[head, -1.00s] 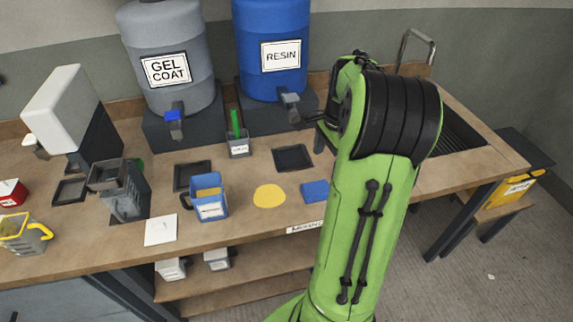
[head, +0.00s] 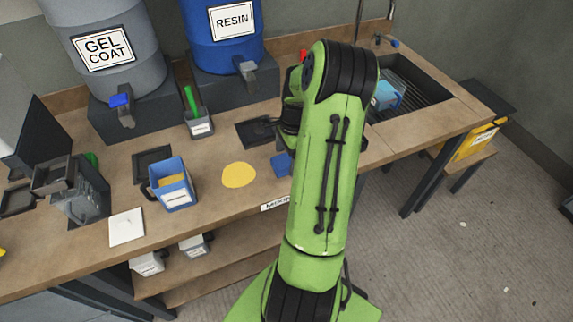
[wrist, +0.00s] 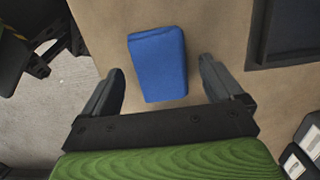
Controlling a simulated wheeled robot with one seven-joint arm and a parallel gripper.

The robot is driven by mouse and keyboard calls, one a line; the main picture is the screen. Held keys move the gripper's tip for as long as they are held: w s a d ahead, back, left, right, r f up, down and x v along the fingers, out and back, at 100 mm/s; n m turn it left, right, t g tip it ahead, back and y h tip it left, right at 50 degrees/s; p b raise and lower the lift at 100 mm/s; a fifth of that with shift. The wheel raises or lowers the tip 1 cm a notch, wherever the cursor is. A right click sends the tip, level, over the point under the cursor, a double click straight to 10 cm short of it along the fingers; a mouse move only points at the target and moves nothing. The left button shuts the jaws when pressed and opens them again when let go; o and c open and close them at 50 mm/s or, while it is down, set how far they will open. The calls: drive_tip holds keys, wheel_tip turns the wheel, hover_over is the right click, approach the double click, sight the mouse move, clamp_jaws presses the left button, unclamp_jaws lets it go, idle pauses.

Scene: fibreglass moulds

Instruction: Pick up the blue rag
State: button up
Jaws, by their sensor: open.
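The blue rag (wrist: 158,64) is a folded blue block lying flat on the tan worktop in the wrist view. In the head view the blue rag (head: 283,165) shows only in part beside my green arm, which hides the rest. My gripper (wrist: 160,82) is open, with its two dark fingers apart on either side of the rag's near end. The rag extends beyond the fingertips and no finger appears to touch it. In the head view my arm hides the gripper's fingers.
A yellow round patch (head: 238,175) lies left of the rag. A blue jug (head: 172,186) stands farther left. A dark square tray (head: 258,133) lies behind the rag. A sink (head: 425,92) with a light blue container (head: 386,96) is at the right. The worktop's front edge is close to the rag.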

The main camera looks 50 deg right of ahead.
sight(287, 160)
drive_tip(key=shift+w+a+f, duration=0.1)
drive_tip(key=shift+f, duration=0.7)
drive_tip(key=shift+f, duration=0.15)
drive_tip(key=c, duration=1)
wheel_tip(287, 160, up, 10)
drive_tip(key=shift+r+p, duration=0.2)
drive_tip(key=shift+p, duration=0.7)
drive_tip(key=shift+c, duration=0.2)
